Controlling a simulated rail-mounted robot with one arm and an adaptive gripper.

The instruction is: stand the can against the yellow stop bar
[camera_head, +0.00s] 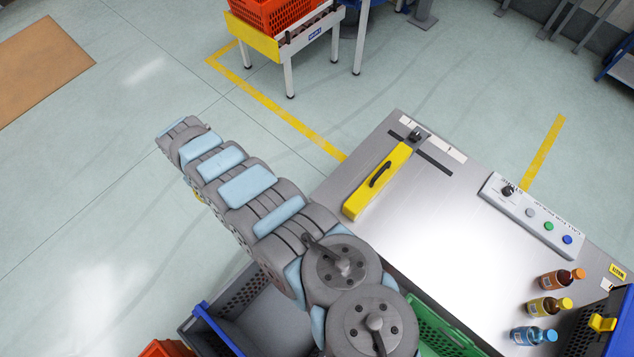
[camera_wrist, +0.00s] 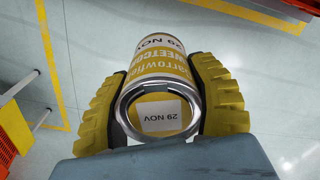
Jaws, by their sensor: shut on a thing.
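A can (camera_wrist: 158,52) with a yellow and white label reading "SWEETCORN" and "29 NOV" fills the middle of the wrist view. My gripper (camera_wrist: 164,85) is shut on it, with one yellow ribbed finger on each side. The can is held over the floor, clear of the table. In the head view my arm hides the can and nearly all of the gripper; only a small yellow patch shows beside the arm. The yellow stop bar (camera_head: 378,182), with a black handle, lies along the left side of the steel table, right of my arm, apart from the can.
The steel table (camera_head: 440,240) is bare in its middle. A button box (camera_head: 532,216) and several bottles, one yellow (camera_head: 548,307), stand at its right. A grey crate (camera_head: 262,318) and a green crate (camera_head: 440,330) are at the front. A red tote (camera_head: 272,14) sits on a far stand.

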